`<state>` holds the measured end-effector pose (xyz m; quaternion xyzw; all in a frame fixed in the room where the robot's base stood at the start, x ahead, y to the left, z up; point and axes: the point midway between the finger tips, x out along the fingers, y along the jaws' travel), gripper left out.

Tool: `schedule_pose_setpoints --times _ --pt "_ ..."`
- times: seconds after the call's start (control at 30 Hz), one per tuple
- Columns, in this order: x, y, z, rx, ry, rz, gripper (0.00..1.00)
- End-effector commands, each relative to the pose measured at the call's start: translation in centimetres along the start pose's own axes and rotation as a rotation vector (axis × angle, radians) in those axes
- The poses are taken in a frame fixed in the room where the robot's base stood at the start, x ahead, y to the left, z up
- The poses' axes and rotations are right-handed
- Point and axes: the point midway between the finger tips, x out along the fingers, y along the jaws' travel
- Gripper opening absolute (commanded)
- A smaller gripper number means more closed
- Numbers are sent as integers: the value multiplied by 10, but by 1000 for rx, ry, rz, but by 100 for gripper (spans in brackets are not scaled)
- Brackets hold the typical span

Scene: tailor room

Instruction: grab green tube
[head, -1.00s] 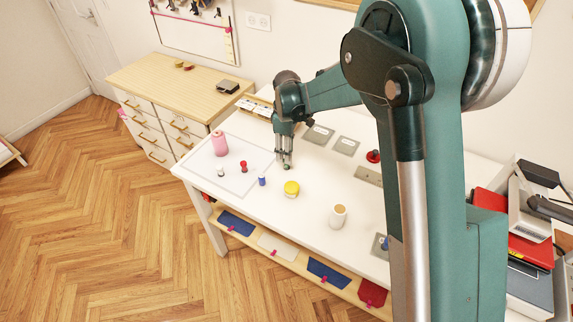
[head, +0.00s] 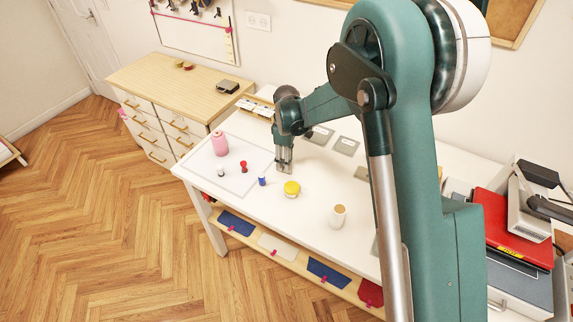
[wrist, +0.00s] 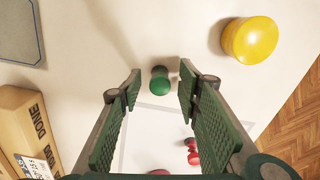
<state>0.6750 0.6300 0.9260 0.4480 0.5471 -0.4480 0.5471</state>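The green tube (wrist: 159,82) is a small spool-like piece standing on the white table in the wrist view. It shows in the gap between the fingertips, apart from both pads. My gripper (wrist: 161,74) is open, pointing down over the table, with a green ribbed pad on each finger. In the head view my gripper (head: 284,168) is low over the table, behind the blue spool (head: 263,181). I cannot make out the green tube in the head view; the fingers seem to hide it.
A yellow spool (head: 291,188) stands close by on the right, with a white cylinder (head: 338,216) farther right. A pink spool (head: 220,144), a red spool (head: 243,166) and a small white one (head: 221,173) stand left. A box (wrist: 28,128) lies near the gripper.

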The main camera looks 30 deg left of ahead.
Motion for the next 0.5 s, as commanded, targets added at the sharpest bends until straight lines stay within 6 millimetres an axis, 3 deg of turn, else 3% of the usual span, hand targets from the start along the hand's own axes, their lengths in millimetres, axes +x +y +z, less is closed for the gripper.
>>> schedule_pose_setpoints --times 0.27,0.5 --pt "0 0 0 0 0 0 34" --pt "0 0 0 0 0 0 5"
